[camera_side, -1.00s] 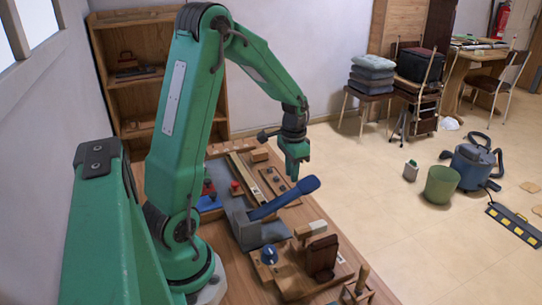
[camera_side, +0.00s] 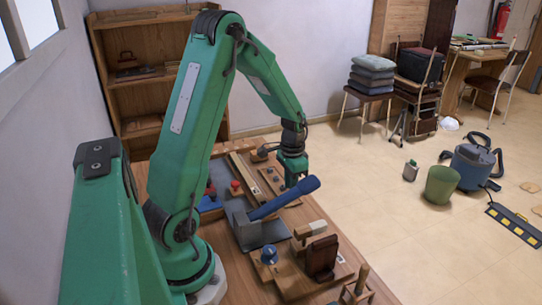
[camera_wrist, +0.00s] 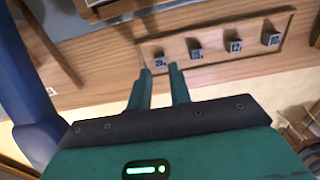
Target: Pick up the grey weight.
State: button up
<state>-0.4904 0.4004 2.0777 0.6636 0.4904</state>
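I cannot tell which is the grey weight. My gripper (camera_wrist: 160,70) is open and empty, its fingertips appearing just short of the leftmost block.
A blue-handled lever (camera_side: 285,198) on a grey base stands close to my gripper in the side view; a blue shape (camera_wrist: 25,95) fills the wrist view's left.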

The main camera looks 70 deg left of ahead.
jog(key=shift+f, duration=1.65)
grip_shut()
